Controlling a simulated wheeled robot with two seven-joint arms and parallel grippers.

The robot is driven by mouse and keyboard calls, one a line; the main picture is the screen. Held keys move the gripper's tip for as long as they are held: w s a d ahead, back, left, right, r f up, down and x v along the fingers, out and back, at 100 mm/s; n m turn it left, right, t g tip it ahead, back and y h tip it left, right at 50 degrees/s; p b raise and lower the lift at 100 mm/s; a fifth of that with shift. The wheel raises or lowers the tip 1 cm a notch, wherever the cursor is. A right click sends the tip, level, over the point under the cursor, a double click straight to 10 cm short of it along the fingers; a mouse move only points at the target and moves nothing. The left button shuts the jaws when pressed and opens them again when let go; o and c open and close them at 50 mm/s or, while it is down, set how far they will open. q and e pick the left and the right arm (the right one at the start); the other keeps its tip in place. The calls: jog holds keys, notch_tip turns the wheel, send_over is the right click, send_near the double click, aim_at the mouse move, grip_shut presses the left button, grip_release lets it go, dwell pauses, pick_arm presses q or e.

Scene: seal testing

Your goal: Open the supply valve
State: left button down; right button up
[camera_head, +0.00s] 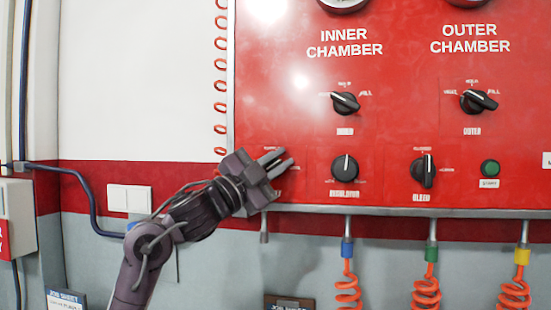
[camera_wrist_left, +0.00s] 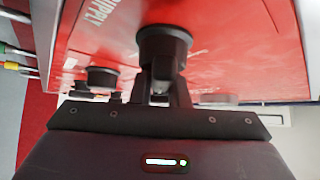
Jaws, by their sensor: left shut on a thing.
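The supply valve is a round black knob (camera_wrist_left: 164,45) on the red panel, next to the white SUPPLY label in the left wrist view. My left gripper (camera_head: 277,163) reaches the lower left of the panel in the head view, where the gripper hides the knob. In the left wrist view the fingers (camera_wrist_left: 162,87) are shut on the knob. Its pointer and exact turn angle are hidden. My right gripper is in neither view.
The red panel (camera_head: 395,125) also carries the regulator knob (camera_head: 344,168), the bleed knob (camera_head: 423,171), the inner knob (camera_head: 345,103), the outer knob (camera_head: 478,101) and a green button (camera_head: 490,168). Orange coiled hoses (camera_head: 347,290) hang below. A white wall switch (camera_head: 129,198) is at left.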

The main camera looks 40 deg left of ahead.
pick_arm(q)
jog(key=m+g, duration=0.1)
jog(key=m, duration=0.1)
jog(key=m+g+h+p, duration=0.1)
jog(key=shift+w+d+f+m+g, duration=0.1)
jog(key=shift+f+m+g, duration=0.2)
jog(key=shift+m, duration=0.1)
jog(key=m+g, duration=0.1)
jog(key=m+g+p, duration=0.1)
jog(key=shift+d+f+m, duration=0.1)
jog(key=shift+f+m, duration=0.2)
jog(key=shift+f+g+p, duration=0.1)
jog(key=shift+g+p, duration=0.2)
jog(key=shift+m, duration=0.3)
jog(key=c, duration=1.4)
grip_release()
